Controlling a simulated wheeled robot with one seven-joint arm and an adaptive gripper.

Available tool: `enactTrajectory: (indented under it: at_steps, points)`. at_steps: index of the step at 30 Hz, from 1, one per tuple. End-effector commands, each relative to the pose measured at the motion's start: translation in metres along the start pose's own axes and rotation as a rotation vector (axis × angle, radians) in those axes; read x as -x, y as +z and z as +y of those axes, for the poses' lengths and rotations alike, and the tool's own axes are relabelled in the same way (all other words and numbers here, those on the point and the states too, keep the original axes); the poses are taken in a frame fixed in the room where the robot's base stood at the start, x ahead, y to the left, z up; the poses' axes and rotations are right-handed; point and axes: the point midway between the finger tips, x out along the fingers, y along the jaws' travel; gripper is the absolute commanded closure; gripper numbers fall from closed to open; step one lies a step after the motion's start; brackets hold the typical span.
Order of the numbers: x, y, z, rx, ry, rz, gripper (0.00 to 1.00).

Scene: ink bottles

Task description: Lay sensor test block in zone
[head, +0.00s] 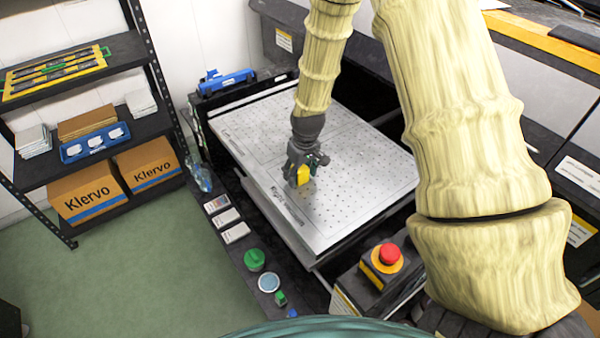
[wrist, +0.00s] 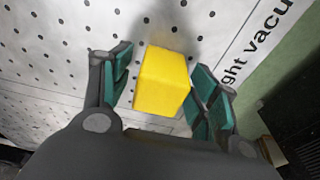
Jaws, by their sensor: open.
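A yellow block (head: 303,175) sits at the near-left part of a white perforated plate (head: 365,165), by printed lettering along the plate's edge. In the wrist view the yellow block (wrist: 164,80) lies between the two teal-padded fingers. My gripper (head: 302,168) is open around it, with a visible gap on the left side; on the right the finger is close, and I cannot tell if it touches. The wrist view also shows my gripper (wrist: 162,92) and the plate (wrist: 60,60). Thin lines divide the plate into areas; which one is the zone is unclear.
A red stop button (head: 389,254) on a box stands in front of the plate. Small boxes (head: 228,218), a green-capped jar (head: 254,259) and a round dish (head: 268,282) line the left ledge. Shelves with cartons (head: 88,193) stand at left. The plate's far and right parts are clear.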

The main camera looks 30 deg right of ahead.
Motion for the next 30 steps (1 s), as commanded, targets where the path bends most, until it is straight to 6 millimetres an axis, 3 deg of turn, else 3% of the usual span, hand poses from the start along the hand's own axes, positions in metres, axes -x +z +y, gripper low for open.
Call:
enactTrajectory:
  at_steps: [30]
  points:
    - [0.106, -0.001, 0.0, 0.0, 0.0, 0.002, 0.4]
